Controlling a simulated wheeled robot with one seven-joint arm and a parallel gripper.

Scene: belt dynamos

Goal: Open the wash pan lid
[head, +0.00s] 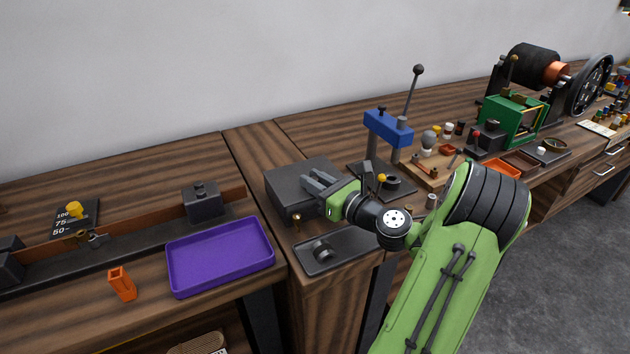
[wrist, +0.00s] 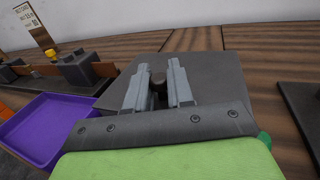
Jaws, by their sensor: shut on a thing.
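The wash pan (head: 282,203) is a dark grey box on the wooden bench, left of the blue press. Its flat grey lid (head: 290,173) lies level on top and looks closed; it also fills the middle of the wrist view (wrist: 205,72). A small dark knob (wrist: 158,82) stands on the lid. My gripper (head: 312,180) is over the lid, and in the wrist view its two grey fingers (wrist: 157,75) are shut on the knob, one on each side. In the head view the fingers hide the knob.
A dark tray (head: 350,252) with a round part lies in front of the pan, and a small brass peg (head: 297,222) stands close by. A purple tray (head: 220,257) is at left. The blue press (head: 388,128) stands close on the right. The wall behind is bare.

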